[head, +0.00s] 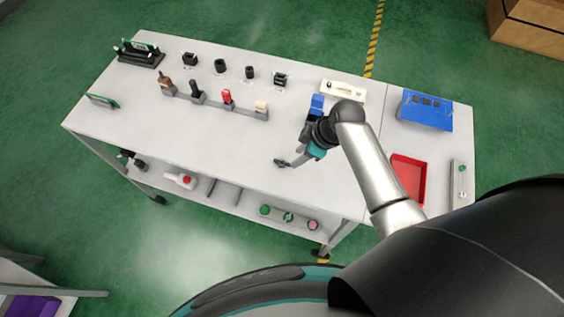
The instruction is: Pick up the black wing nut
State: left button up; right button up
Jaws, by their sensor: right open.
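A small dark piece, which looks like the black wing nut (281,162), lies on the pale workbench top near its front edge. My right gripper (298,160) is open, just right of the dark piece and low over the bench. Its fingers are small in this view, and I cannot tell whether they touch the piece. My left gripper is not in view.
A rack of upright tools (212,101) and several black parts stand further back. A blue block (317,104) stands behind my right gripper. A red tray (409,178) and a blue panel (427,110) are on the right. The bench's front left is clear.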

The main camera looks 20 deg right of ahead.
aim_at(282, 163)
jog(key=shift+b+x, duration=0.5)
jog(key=shift+x, duration=1.85)
jog(key=shift+s+a, duration=0.1)
jog(key=shift+s, duration=0.05)
grip_shut()
